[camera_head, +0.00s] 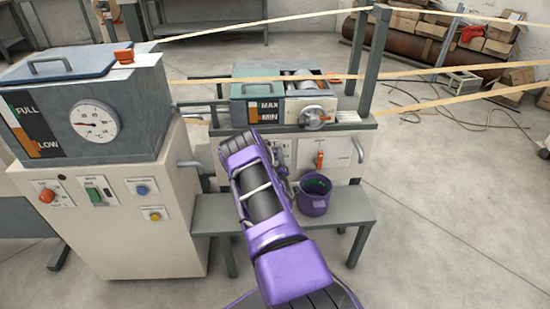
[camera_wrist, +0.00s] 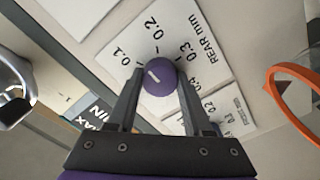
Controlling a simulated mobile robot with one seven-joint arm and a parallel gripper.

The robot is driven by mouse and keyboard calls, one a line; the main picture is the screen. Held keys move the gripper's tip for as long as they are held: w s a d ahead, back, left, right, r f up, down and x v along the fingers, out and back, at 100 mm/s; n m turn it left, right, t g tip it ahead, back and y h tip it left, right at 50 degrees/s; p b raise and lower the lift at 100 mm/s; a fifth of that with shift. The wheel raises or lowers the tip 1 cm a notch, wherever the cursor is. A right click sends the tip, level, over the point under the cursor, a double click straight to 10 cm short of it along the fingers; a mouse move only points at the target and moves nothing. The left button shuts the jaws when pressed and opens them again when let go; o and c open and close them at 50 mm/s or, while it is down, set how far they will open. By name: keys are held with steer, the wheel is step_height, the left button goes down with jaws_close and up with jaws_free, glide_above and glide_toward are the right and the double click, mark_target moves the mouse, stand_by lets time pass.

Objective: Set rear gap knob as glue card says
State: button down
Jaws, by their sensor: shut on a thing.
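The rear gap knob (camera_wrist: 158,76) is a round purple knob with a white pointer line, on a white scale plate (camera_wrist: 215,60) marked "REAR mm" in the wrist view. The scale shows 0.1, 0.2, 0.3 and 0.4. The pointer line slants toward the upper left, roughly toward the 0.1 side; the exact setting is hard to read. My gripper (camera_wrist: 160,80) is shut on the knob, one finger on each side. In the head view my purple arm hides the knob and gripper. I cannot make out a glue card in either view.
A second scale plate (camera_wrist: 220,110) lies beside the first. An orange ring-shaped part (camera_wrist: 297,90) is at the right and a shiny metal part (camera_wrist: 14,85) at the left. The head view shows a MAX/MIN glue box (camera_head: 265,110), a purple bucket (camera_head: 314,193) and a gauge cabinet (camera_head: 105,215).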

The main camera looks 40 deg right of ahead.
steer(key=m, duration=0.4)
steer(key=shift+m, duration=0.3)
steer(key=m, duration=0.4)
steer(key=shift+m, duration=0.3)
steer(key=m, duration=0.4)
steer(key=shift+s+d+m, duration=0.1)
steer(key=shift+m, duration=2.4)
steer(key=shift+c, duration=1.5)
jaws_free()
